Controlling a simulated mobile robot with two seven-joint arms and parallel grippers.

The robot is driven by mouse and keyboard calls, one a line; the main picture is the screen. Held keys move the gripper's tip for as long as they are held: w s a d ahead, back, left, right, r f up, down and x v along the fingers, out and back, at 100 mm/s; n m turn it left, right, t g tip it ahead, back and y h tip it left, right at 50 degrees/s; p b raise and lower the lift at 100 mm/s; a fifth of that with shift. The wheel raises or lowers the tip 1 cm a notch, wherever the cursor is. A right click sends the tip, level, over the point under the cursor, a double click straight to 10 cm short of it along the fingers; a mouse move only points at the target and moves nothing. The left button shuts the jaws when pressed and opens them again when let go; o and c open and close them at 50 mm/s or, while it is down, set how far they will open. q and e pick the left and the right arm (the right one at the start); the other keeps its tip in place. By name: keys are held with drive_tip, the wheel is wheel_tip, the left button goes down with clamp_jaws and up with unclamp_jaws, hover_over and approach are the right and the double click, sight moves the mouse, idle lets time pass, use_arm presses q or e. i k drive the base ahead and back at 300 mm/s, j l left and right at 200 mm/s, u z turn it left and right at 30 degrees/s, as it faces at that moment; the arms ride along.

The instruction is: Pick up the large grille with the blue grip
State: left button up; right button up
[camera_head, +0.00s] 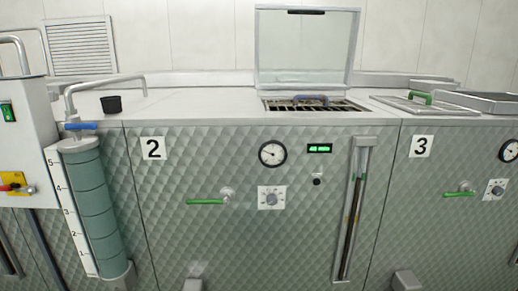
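The large grille (341,106) with dark bars lies in the top opening of machine 2. Its blue grip (311,99) stands up from its middle. A clear lid (306,48) with a metal frame stands open, upright behind the opening. Neither of my grippers is in the head view, and nothing touches the grille.
Machine 2's quilted front (227,233) carries a gauge (272,153), a green lever (205,201) and a sight tube (353,208). A dark cup (111,104) stands on the counter at left. A metal cover with a green grip (420,97) lies on machine 3.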

sight(325, 101)
drive_tip(key=i+l+z, duration=0.25)
drive_tip(key=i, duration=0.75)
drive_tip(key=i+l+z, duration=0.25)
drive_tip(key=i, duration=0.75)
drive_tip(key=k+j, duration=0.05)
drive_tip(key=j, duration=0.05)
